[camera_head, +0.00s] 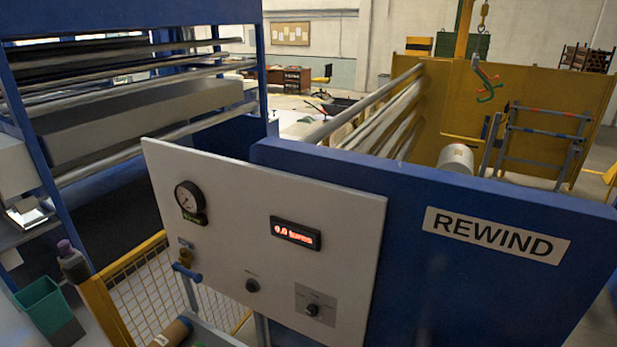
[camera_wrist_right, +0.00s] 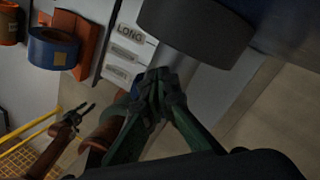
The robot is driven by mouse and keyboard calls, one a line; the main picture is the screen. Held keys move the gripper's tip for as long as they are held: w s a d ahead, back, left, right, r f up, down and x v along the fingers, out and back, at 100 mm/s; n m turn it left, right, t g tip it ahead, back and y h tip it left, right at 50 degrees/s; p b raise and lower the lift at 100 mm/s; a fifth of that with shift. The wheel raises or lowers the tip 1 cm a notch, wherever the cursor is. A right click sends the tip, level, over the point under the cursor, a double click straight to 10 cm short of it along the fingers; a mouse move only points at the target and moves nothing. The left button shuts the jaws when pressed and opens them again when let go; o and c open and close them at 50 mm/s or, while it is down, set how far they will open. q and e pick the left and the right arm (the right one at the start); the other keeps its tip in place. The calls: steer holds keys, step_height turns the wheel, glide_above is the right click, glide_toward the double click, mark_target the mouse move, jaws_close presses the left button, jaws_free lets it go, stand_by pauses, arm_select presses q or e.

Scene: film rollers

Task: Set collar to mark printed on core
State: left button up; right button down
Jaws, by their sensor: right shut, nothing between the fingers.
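My right gripper (camera_wrist_right: 158,82) shows in the right wrist view with dark green fingers, closed together and empty. Its tips are in front of a light grey shaft (camera_wrist_right: 188,66) and just below a thick dark grey cylinder (camera_wrist_right: 198,28) around that shaft. Touching or apart, I cannot tell. I cannot tell whether this cylinder is the collar, and no printed mark is readable. In the head view a brown tube (camera_head: 172,333) with a pale label lies at the bottom edge, partly cut off; it may be a core. Neither gripper shows in the head view.
The grey panel (camera_head: 265,240) carries a gauge (camera_head: 190,198) and a display reading 0.0 turns (camera_head: 296,233). A blue REWIND housing (camera_head: 480,290) stands right. A yellow mesh guard (camera_head: 150,285) is left. The wrist view shows a LONG label (camera_wrist_right: 130,34) and a blue roll (camera_wrist_right: 52,48).

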steer(key=shift+w+d, duration=0.15)
steer(key=shift+w, duration=0.1)
step_height(320, 180, up, 9)
steer(key=p, duration=0.4)
stand_by(0.4)
